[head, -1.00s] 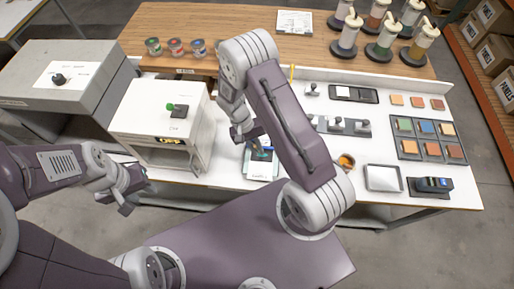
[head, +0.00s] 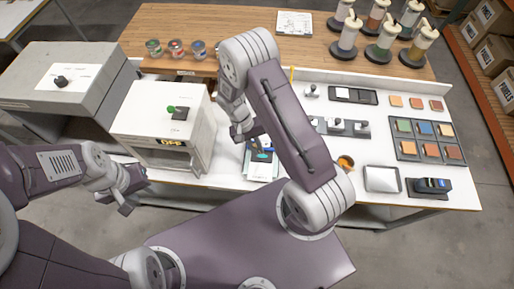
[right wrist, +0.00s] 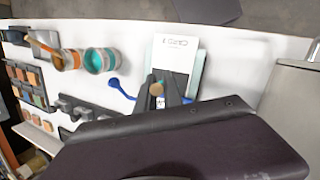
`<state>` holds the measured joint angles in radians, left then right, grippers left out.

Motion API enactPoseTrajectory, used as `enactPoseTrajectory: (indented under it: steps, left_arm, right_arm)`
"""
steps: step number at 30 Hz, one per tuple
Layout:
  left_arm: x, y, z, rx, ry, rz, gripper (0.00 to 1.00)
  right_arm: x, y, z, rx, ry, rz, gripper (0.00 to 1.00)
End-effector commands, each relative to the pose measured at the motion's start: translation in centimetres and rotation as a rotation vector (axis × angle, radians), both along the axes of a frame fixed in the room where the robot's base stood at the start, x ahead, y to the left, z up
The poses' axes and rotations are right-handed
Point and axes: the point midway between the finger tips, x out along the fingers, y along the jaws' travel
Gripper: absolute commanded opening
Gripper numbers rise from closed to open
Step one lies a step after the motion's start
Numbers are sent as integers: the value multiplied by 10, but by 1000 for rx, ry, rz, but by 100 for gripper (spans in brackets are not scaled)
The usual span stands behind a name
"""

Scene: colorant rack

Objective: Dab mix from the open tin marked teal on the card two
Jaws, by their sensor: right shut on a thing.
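My right gripper (right wrist: 165,100) is shut on a slim blue tool (right wrist: 117,87). The tool lies across the fingers, its rounded blue end out to the left. A tan round end shows between the fingers; I cannot tell what it belongs to. The white printed card (right wrist: 172,58) lies on a pale teal-edged sheet beyond the fingers. The open tin of teal mix (right wrist: 100,60) stands left of the card. In the head view my right gripper (head: 258,150) is over the card (head: 260,171), and my arm hides the teal tin. My left gripper (head: 130,195) hangs in front of the bench; its jaws are unclear.
An open orange tin (right wrist: 71,60) stands beside the teal one. In the head view it (head: 345,162) is near a white tray (head: 382,179). A white box device (head: 160,120) stands left of the card. A dark stamp rack (head: 342,127) lies behind my right arm.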

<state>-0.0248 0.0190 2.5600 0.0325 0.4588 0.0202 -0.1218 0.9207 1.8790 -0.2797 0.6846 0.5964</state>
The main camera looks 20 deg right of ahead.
Motion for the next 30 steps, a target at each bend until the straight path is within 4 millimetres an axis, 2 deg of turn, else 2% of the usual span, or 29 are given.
enactPoseTrajectory:
  steps: [1, 15, 30]
  left_arm:
    - [0, 0, 9, 0, 0, 0, 36]
    - [0, 0, 44, 0, 0, 0, 36]
    - [0, 0, 42, 0, 0, 0, 36]
  right_arm:
    - [0, 0, 10, 0, 0, 0, 0]
    - [0, 0, 55, 0, 0, 0, 0]
    - [0, 0, 55, 0, 0, 0, 0]
